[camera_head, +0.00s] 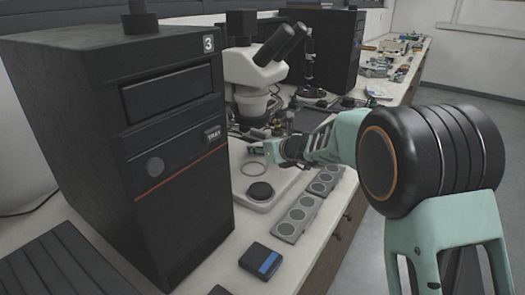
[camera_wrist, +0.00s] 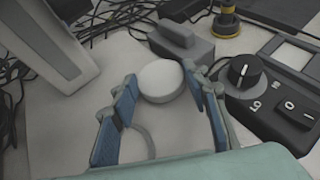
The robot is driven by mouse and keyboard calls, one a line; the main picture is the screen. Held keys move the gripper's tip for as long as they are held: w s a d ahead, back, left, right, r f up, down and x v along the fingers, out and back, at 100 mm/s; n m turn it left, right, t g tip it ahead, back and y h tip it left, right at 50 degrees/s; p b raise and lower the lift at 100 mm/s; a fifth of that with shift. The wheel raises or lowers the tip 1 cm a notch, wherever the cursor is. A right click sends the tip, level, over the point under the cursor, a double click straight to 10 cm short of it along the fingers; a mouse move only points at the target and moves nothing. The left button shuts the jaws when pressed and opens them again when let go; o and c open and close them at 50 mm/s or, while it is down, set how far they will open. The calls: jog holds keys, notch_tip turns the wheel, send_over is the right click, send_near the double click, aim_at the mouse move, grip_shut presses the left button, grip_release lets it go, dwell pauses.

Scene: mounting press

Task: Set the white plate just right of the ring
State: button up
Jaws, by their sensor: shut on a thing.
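The white plate (camera_wrist: 160,80) is a pale round disc in the wrist view. It sits between the tips of my gripper (camera_wrist: 160,74), whose blue-padded fingers are shut on it. The ring (camera_wrist: 143,138) shows partly in the wrist view, below the plate in the picture and between the fingers. In the head view the thin grey ring (camera_head: 255,168) lies on the pale board, just below my gripper (camera_head: 257,150) in the picture. The plate is not clear in the head view. I cannot tell whether it touches the board.
Grey holders with round recesses (camera_head: 300,214) lie to the right. The tall black press (camera_head: 180,195) stands left. A box with a black knob (camera_wrist: 243,71) is right in the wrist view.

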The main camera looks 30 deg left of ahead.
jog(key=shift+f, duration=0.15)
jog(key=shift+f, duration=0.15)
jog(key=o, duration=0.9)
jog(key=shift+c, duration=0.2)
jog(key=shift+r, duration=0.2)
jog(key=shift+d+r, duration=0.1)
jog(key=shift+r, duration=0.05)
jog(key=v, duration=1.2)
